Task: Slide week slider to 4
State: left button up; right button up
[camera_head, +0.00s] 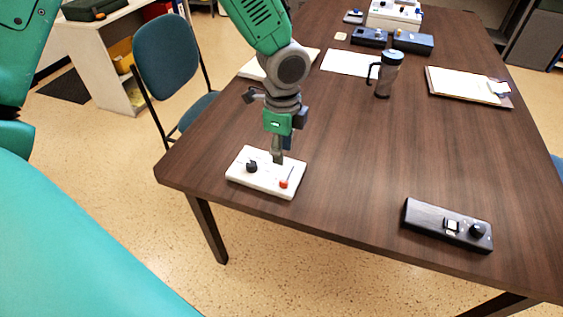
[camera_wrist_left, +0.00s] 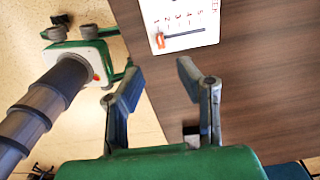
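The white control panel (camera_head: 266,187) lies near the left edge of the table and carries a black knob (camera_head: 251,165) and the orange-red week slider knob (camera_head: 284,184). In the left wrist view the slider knob (camera_wrist_left: 160,41) sits at the 1 end of a dark slot marked 1 to 5. My left gripper (camera_head: 277,158) points down over the panel in the head view. In the left wrist view, the left gripper (camera_wrist_left: 162,70) has its fingers apart with nothing between them, and the slider knob lies beyond the fingertips. My right gripper is not in view.
A black device (camera_head: 432,221) with a knob lies at the table's front right. A dark mug (camera_head: 388,75), a clipboard (camera_head: 462,86), paper (camera_head: 350,64) and several devices stand farther back. A blue chair (camera_head: 176,62) is beside the table. The table's middle is clear.

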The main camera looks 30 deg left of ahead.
pick_arm(q)
jog(key=shift+d+r, duration=0.15)
jog(key=shift+r, duration=0.35)
jog(key=shift+a+f, duration=0.1)
jog(key=shift+a, duration=0.1)
